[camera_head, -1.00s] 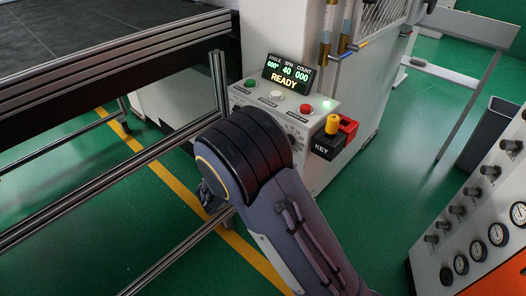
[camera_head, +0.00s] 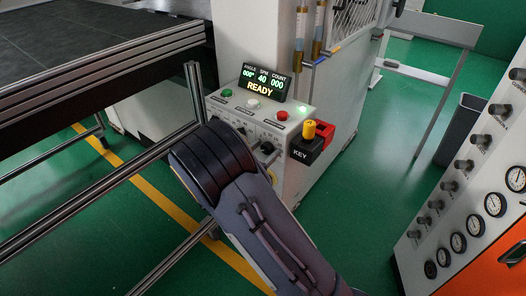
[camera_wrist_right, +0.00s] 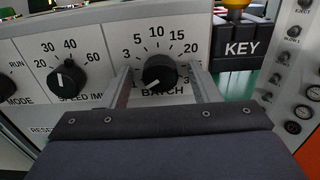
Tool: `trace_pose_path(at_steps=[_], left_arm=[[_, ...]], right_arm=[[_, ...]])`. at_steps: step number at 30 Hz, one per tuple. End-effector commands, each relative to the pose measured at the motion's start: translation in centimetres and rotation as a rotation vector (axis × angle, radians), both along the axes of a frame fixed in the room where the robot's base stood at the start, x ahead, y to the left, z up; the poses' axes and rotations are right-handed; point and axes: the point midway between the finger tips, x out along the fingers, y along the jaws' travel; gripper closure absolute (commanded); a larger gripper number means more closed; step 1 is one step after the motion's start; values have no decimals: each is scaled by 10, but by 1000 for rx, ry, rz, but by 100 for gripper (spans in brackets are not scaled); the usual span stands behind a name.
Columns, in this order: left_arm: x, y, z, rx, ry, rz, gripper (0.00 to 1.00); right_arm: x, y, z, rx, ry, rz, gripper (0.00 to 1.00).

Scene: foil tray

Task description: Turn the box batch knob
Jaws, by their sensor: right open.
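The batch knob (camera_wrist_right: 159,73) is round and black, with a white pointer line toward the lower left, near the 1 on its dial. In the right wrist view my right gripper (camera_wrist_right: 162,82) is open, with one grey finger on each side of the knob. I cannot tell whether the fingers touch it. In the head view a black knob (camera_head: 266,148) shows at the right of the control box (camera_head: 287,127), likely the same one. My right arm hides part of the box front and the gripper there. My left gripper is not in view.
The speed knob (camera_wrist_right: 68,79) is left of the batch knob. A KEY block (camera_head: 305,150) with a yellow knob and red part adjoins the box's right side. The display (camera_head: 264,83) reads READY. Metal rails (camera_head: 110,190) lie left; a gauge panel (camera_head: 470,190) stands right.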

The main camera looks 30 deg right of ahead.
Motion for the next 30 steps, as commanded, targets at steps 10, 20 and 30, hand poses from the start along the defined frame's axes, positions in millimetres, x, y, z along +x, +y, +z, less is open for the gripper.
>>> trace_pose_path(at_steps=[10,20,30], left_arm=[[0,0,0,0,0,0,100],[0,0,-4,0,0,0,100],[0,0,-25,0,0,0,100]], right_arm=[[0,0,0,0,0,0,81],[0,0,-2,14,-32,0,89],[0,1,-4,92,-219,0,89]])
